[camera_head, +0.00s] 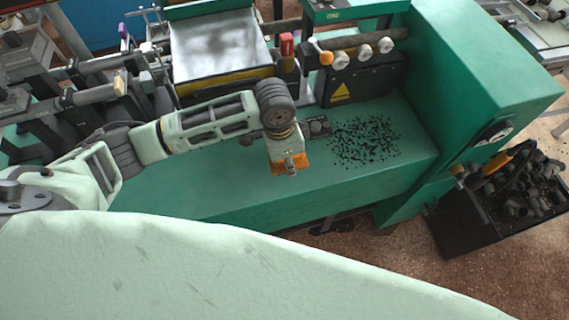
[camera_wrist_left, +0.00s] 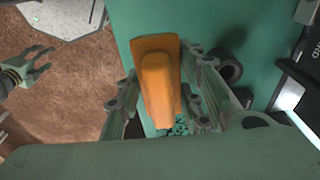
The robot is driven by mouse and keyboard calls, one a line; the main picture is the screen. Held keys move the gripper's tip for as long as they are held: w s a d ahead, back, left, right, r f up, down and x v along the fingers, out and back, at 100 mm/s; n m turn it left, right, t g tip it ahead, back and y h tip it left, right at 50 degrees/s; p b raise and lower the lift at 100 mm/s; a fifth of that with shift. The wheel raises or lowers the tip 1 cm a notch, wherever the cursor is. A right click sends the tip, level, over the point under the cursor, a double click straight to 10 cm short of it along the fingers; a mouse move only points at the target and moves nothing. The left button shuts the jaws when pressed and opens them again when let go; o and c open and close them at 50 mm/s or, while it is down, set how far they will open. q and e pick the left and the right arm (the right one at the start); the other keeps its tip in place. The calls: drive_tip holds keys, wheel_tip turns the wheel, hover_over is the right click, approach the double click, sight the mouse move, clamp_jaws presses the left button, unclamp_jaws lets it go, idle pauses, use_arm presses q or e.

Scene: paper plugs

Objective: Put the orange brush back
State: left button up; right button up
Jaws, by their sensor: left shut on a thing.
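My left gripper (camera_head: 290,165) is shut on the orange brush (camera_head: 276,158), over the green machine's ledge. In the left wrist view the brush's orange handle (camera_wrist_left: 158,85) stands between the two fingers of the left gripper (camera_wrist_left: 165,100). The brush's lower end is mostly hidden. What looks like my right gripper (camera_wrist_left: 38,66) shows at the left of the left wrist view, fingers apart and empty, over the brown floor. It is not seen in the head view.
Small black bits (camera_head: 365,142) lie scattered on the green ledge (camera_head: 190,200), right of the left gripper. A dark bin (camera_head: 470,238) with black pieces and an orange-handled item (camera_head: 497,162) stands at the right. Rollers and a black box (camera_head: 365,82) stand behind the ledge.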

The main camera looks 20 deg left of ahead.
sight(284, 167)
use_arm(q)
drive_tip(key=shift+w+a+f, duration=0.25)
drive_tip(key=shift+a+f, duration=0.2)
drive_tip(key=shift+a, duration=0.05)
drive_tip(key=shift+f+p, duration=0.4)
drive_tip(key=shift+f, duration=1.5)
drive_tip(key=shift+f, duration=0.15)
drive_tip(key=o, duration=1.2)
drive_tip(key=r, duration=0.8)
drive_tip(key=a+r, duration=0.1)
drive_tip(key=r, duration=0.3)
drive_tip(key=shift+s+r+b, duration=0.15)
drive_tip(key=shift+s+b, duration=0.25)
